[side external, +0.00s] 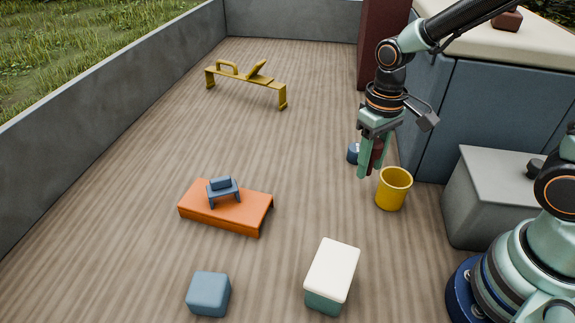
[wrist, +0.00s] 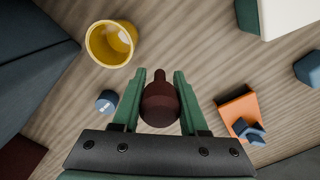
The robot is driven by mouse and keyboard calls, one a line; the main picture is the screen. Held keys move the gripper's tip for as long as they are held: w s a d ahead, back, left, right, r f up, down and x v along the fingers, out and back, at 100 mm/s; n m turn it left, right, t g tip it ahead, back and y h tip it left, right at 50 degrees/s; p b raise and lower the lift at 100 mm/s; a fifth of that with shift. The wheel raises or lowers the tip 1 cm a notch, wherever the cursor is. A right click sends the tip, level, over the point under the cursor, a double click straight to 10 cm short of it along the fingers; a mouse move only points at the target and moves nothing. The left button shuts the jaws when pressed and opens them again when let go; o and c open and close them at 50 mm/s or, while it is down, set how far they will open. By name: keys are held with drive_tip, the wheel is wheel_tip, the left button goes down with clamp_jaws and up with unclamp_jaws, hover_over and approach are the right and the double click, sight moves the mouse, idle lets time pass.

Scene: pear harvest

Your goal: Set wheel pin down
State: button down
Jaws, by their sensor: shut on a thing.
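A dark red-brown pin (wrist: 160,103), which I take for the wheel pin, has a round body and a narrow end pointing up in the wrist view. My gripper (wrist: 160,72) is shut on it, with one green finger on each side. In the side external view my gripper (side external: 370,173) points down, and the pin (side external: 377,153) is partly hidden between the fingers. The gripper appears just left of and behind the yellow cup there. I cannot tell how high the pin is above the floor.
A yellow cup (side external: 393,189) and a small blue cylinder (side external: 353,154) stand near the gripper. An orange platform (side external: 239,217) bears a small blue stand (side external: 222,187). A white-topped box (side external: 332,268), a blue block (side external: 209,294) and a yellow bench (side external: 245,82) stand apart. The middle floor is clear.

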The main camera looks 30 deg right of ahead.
sight(359, 211)
wheel_tip(359, 211, down, 11)
idle(0.5)
drive_tip(key=shift+f, duration=0.15)
drive_tip(key=shift+c, duration=2.2)
unclamp_jaws()
wheel_tip(359, 211, up, 12)
drive_tip(key=shift+r, duration=0.2)
drive_tip(key=s+d+r+t, duration=0.1)
drive_tip(key=d+r+t, duration=0.1)
drive_tip(key=r, duration=0.3)
drive_tip(key=s+d+r+t, duration=0.1)
drive_tip(key=r+t, duration=0.2)
drive_tip(key=r, duration=0.3)
drive_tip(key=shift+s+d+r, duration=0.25)
drive_tip(key=shift+d+r, duration=0.05)
drive_tip(key=shift+d, duration=0.05)
drive_tip(key=shift+o, duration=0.5)
drive_tip(key=shift+s+d+r+t, duration=0.1)
drive_tip(key=shift+s+r+t, duration=0.05)
drive_tip(key=shift+r+t, duration=0.15)
